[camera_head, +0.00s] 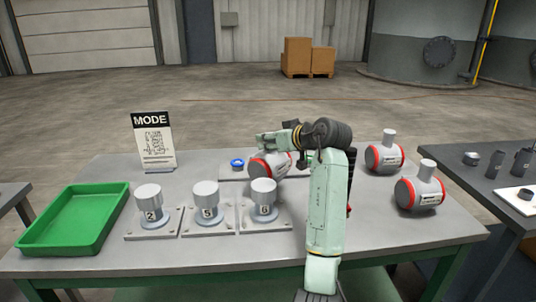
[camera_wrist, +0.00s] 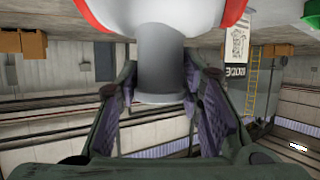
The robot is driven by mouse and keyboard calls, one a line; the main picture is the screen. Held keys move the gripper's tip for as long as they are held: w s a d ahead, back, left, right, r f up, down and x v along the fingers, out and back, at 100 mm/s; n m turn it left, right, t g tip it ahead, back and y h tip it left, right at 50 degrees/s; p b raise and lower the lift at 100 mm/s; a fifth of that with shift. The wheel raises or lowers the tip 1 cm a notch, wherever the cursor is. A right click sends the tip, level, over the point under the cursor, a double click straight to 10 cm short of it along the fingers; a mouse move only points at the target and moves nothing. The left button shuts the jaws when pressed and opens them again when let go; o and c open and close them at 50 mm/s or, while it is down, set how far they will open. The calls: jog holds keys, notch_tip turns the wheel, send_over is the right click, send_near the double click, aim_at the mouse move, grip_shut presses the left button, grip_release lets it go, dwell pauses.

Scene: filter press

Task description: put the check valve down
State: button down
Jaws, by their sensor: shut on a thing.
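The check valve (camera_head: 267,168) is a grey body with a red band, behind the middle of the table's front row. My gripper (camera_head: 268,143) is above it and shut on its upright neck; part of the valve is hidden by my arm. In the wrist view the fingers of my gripper (camera_wrist: 160,88) close on the grey neck (camera_wrist: 161,55) from both sides, with the red-edged body beyond. The valve is over or on a flat grey plate (camera_head: 229,175); I cannot tell whether they touch.
Three numbered posts (camera_head: 207,203) on square plates stand in front. A green tray (camera_head: 75,220) is at left, a MODE sign (camera_head: 153,142) behind. Two similar red-banded valves (camera_head: 385,153) (camera_head: 419,190) stand at right.

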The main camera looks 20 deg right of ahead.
aim_at(274, 152)
jog(key=shift+f+p, duration=0.4)
jog(key=shift+f, duration=1.6)
jog(key=c, duration=1.1)
grip_release()
jog(key=shift+f, duration=0.2)
